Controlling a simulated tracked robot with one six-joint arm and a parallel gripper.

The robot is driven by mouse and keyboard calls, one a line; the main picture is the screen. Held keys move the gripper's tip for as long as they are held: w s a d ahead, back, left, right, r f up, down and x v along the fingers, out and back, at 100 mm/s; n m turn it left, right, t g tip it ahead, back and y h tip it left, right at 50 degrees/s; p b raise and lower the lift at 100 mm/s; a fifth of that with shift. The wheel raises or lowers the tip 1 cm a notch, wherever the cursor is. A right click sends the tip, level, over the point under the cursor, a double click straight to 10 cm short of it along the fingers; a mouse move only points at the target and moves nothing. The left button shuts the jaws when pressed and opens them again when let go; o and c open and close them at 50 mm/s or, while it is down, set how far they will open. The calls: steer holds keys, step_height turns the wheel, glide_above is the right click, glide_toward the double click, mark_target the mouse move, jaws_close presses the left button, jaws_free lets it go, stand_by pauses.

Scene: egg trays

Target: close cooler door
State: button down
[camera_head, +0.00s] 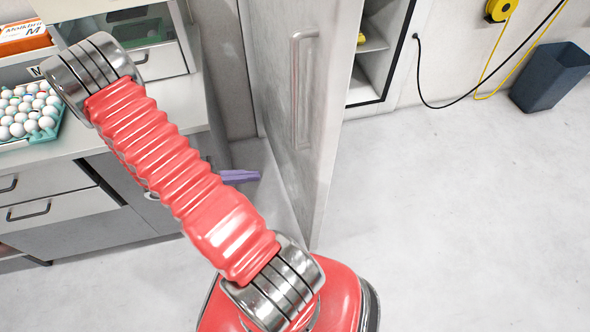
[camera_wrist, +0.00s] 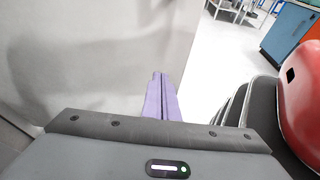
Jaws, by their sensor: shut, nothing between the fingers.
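The cooler door (camera_head: 297,90) is a tall light-grey panel with a vertical bar handle (camera_head: 303,85). It stands swung out from the wall, edge toward me, with its lower edge above the pale floor. My gripper's purple fingers (camera_head: 240,177) show left of the door, low down, partly hidden behind my red arm. In the wrist view the purple fingers (camera_wrist: 162,98) are together and empty, and a broad grey surface (camera_wrist: 95,60) fills the left beside them. I cannot tell whether they touch it.
A counter with drawers (camera_head: 60,210) stands at the left, with a tray of white eggs (camera_head: 70,122) on it. An opening with shelves (camera_head: 375,45) lies right of the door. A dark bin (camera_head: 550,77) stands at the far right. The floor at right is clear.

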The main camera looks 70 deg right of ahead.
steer(key=shift+s+d+f, duration=0.25)
steer(key=shift+s+f, duration=0.1)
steer(key=shift+f, duration=0.15)
steer(key=shift+s+d, duration=0.1)
glide_toward(306, 169)
steer(key=x, duration=0.4)
steer(key=shift+s+f, duration=0.2)
steer(key=shift+s, duration=0.2)
steer(key=shift+s+d, duration=0.3)
steer(key=shift+s, duration=0.25)
